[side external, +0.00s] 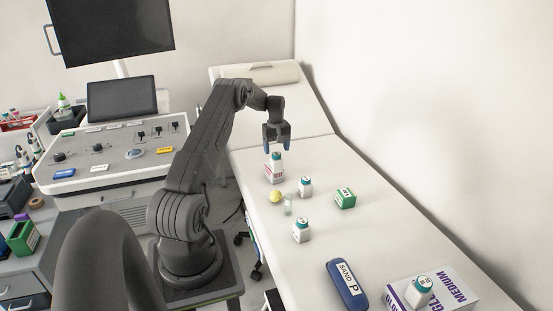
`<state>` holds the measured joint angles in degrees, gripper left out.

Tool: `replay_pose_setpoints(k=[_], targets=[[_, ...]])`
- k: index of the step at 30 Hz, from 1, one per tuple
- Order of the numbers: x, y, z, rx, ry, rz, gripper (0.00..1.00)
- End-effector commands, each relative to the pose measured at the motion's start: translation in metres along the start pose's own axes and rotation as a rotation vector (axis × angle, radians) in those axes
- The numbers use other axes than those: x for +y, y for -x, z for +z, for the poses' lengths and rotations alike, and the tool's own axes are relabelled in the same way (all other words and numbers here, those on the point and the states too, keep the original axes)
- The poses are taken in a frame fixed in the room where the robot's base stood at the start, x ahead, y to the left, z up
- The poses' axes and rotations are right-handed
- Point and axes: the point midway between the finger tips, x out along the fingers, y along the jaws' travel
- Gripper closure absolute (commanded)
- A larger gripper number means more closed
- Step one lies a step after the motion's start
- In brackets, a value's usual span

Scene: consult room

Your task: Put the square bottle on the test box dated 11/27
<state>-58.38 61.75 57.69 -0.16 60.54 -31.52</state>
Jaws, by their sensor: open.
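My gripper (278,147) is open above the padded bed, pointing down. Just below it is a white bottle with a teal cap (276,164). That bottle is at a small white-and-red box (270,174); I cannot tell whether it stands on the box or beside it. Two more white bottles with teal caps stand nearby, one in the middle (305,188) and one closer to the camera (301,232). A green box with a white label (345,198) lies to their right. The box dates are too small to read, and which bottle is square is unclear.
A yellow ball (275,197) and a small clear vial (288,207) are among the bottles. A blue case (346,285) and a glove box (452,290) bearing another bottle (419,291) are at the front. The bed's far end is clear up to the bolster (260,74).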

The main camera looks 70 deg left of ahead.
Motion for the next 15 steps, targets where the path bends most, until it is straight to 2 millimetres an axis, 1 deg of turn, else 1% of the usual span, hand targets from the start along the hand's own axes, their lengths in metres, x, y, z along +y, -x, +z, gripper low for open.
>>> replay_pose_setpoints(k=[1,3,6,11,13,14,15], targets=[[0.000,0.012,-0.001,0.003,0.000,0.002,0.28],[0.000,0.025,0.000,0.003,0.000,0.001,0.28],[0.000,0.039,0.000,0.001,0.000,0.000,0.28],[0.001,0.052,0.001,0.001,-0.003,0.000,0.28],[0.007,0.063,0.008,0.007,-0.024,0.004,0.28],[0.011,0.070,0.014,0.012,-0.041,0.007,0.28],[0.019,0.081,0.024,0.020,-0.071,0.013,0.28]])
